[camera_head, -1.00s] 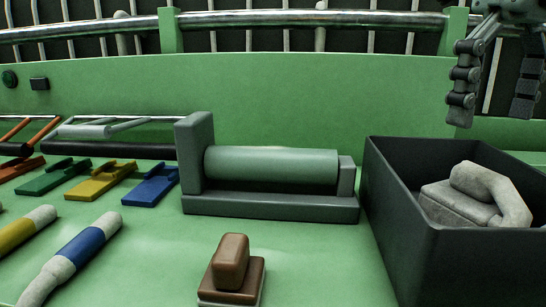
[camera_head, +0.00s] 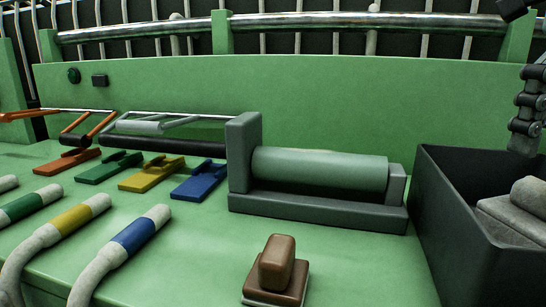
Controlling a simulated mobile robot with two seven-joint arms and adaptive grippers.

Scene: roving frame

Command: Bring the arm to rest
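One dark jointed finger of my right gripper (camera_head: 527,115) shows at the right edge of the head view, above the dark bin (camera_head: 455,215). Its other finger is outside the picture, so its opening cannot be seen now. Nothing is seen held against the visible finger. My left gripper is not in view.
A grey lumpy object (camera_head: 515,215) lies in the bin. A green roller in a grey frame (camera_head: 320,203) stands beside it. A brown stamp-like block (camera_head: 277,268) is in front. Coloured clips (camera_head: 200,180) and capped tubes (camera_head: 138,235) are at left. A rail (camera_head: 290,20) runs behind.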

